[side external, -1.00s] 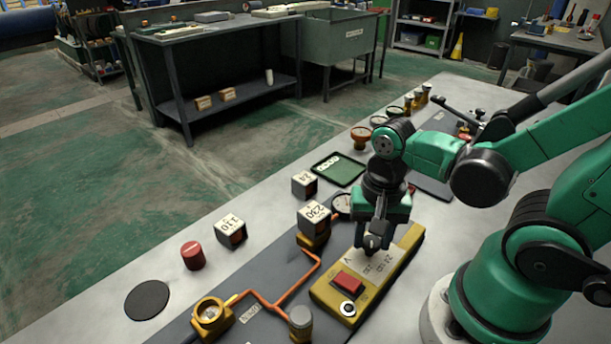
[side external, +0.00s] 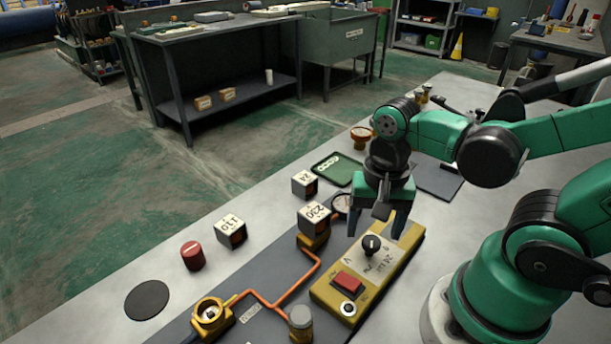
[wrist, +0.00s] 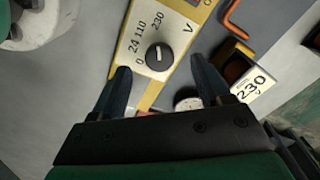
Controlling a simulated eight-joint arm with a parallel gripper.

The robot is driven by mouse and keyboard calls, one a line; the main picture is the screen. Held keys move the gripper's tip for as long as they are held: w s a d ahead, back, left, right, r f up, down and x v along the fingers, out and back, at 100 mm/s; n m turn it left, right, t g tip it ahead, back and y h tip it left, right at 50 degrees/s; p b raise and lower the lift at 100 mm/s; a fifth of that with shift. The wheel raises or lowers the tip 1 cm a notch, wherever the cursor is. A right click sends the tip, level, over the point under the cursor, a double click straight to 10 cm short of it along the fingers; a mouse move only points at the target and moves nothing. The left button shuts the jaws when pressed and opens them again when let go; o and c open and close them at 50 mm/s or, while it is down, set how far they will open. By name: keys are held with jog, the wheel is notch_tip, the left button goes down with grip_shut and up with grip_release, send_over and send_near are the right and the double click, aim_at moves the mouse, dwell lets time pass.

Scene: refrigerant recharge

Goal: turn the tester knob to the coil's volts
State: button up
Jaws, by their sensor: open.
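The yellow tester (side external: 330,292) lies on the bench with a black knob (side external: 371,245) and a red button (side external: 349,283). In the wrist view, the knob (wrist: 159,58) stands beside a scale marked 0, 24, 110 and 230. Its white line appears to point toward 230. A coil marked 230 (side external: 313,215) sits on a brass-coloured body behind the tester; it also shows in the wrist view (wrist: 251,89). My gripper (side external: 375,236) is open and empty above the knob, fingers on either side and apart from it.
Blocks marked 110 (side external: 230,229) and 24 (side external: 305,184) stand on the bench, with a red cylinder (side external: 192,255) at the left. A copper pipe (side external: 282,297) runs beside the tester. A green tray (side external: 337,170) lies behind. The front left bench is mostly clear.

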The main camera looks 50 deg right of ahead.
aim_at(372, 240)
jog(key=shift+r, duration=1.6)
jog(key=w+r+n+t, duration=0.3)
jog(key=w+n+t, duration=0.4)
jog(key=n, duration=0.3)
jog(key=shift+w+r+n, duration=0.3)
jog(key=shift+w, duration=0.25)
jog(key=shift+a, duration=0.1)
